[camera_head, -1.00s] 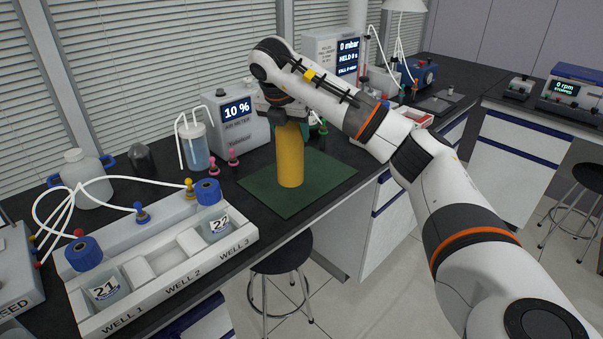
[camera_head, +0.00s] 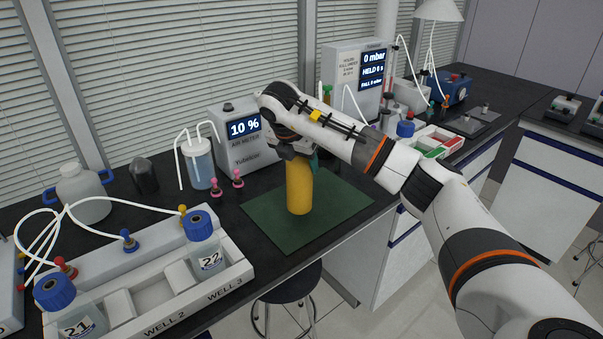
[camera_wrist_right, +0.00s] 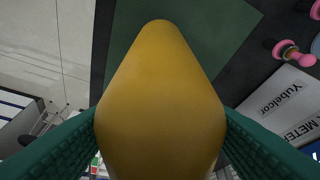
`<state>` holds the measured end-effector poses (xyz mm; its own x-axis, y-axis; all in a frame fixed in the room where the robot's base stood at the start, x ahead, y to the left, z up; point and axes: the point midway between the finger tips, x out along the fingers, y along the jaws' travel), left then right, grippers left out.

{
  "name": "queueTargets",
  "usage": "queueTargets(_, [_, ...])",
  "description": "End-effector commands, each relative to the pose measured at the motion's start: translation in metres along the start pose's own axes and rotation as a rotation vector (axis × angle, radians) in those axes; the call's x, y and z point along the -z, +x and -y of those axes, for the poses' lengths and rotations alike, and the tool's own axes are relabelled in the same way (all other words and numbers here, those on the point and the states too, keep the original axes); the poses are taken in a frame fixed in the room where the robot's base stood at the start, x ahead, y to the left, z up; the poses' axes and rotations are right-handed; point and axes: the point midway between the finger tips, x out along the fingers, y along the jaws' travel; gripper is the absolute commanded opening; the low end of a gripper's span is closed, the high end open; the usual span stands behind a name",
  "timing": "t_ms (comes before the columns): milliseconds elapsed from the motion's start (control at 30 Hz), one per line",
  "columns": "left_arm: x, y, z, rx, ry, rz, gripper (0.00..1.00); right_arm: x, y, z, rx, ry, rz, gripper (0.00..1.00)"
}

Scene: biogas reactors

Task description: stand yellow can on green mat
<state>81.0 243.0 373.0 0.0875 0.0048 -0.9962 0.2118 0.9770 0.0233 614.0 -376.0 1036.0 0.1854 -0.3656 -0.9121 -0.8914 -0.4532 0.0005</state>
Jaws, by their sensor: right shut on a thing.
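The yellow can (camera_head: 299,188) is upright over the green mat (camera_head: 335,215), inside its outline in the head view. I cannot tell whether its base touches the mat or hangs just above it. My right gripper (camera_head: 298,154) is shut on the can's upper part, coming from above. In the right wrist view the yellow can (camera_wrist_right: 160,100) fills the middle, with a green finger pad on each side, and the green mat (camera_wrist_right: 225,30) lies beyond it. My left gripper is not in view.
The air meter (camera_head: 243,140) stands behind the mat. Pink-capped fittings (camera_head: 238,178) are left of it. A white well rack (camera_head: 150,285) with blue-capped bottles is at the front left. The bench's front edge runs close to the mat. Bare mat surrounds the can.

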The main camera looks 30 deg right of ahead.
Motion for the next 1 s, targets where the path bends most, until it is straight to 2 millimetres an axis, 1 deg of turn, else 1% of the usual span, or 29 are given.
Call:
queueTargets(267, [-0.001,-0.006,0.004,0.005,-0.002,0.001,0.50,-0.014,0.030,-0.001,-0.001,-0.001,0.000,0.11])
queueTargets(533, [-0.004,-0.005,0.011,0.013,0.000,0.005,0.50,-0.015,0.033,0.000,0.001,0.000,-0.001,0.11])
queueTargets(567, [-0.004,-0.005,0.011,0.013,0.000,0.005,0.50,-0.015,0.034,0.000,0.000,-0.001,0.000,0.60])
queueTargets(600, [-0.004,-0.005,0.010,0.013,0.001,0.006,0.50,-0.015,0.034,0.000,0.000,-0.001,0.000,0.67])
queueTargets(700, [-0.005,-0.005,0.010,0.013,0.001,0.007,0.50,-0.015,0.034,0.000,0.000,-0.001,0.000,0.81])
queueTargets(1000, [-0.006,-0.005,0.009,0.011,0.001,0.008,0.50,-0.015,0.032,0.000,0.001,-0.001,0.000,0.81])
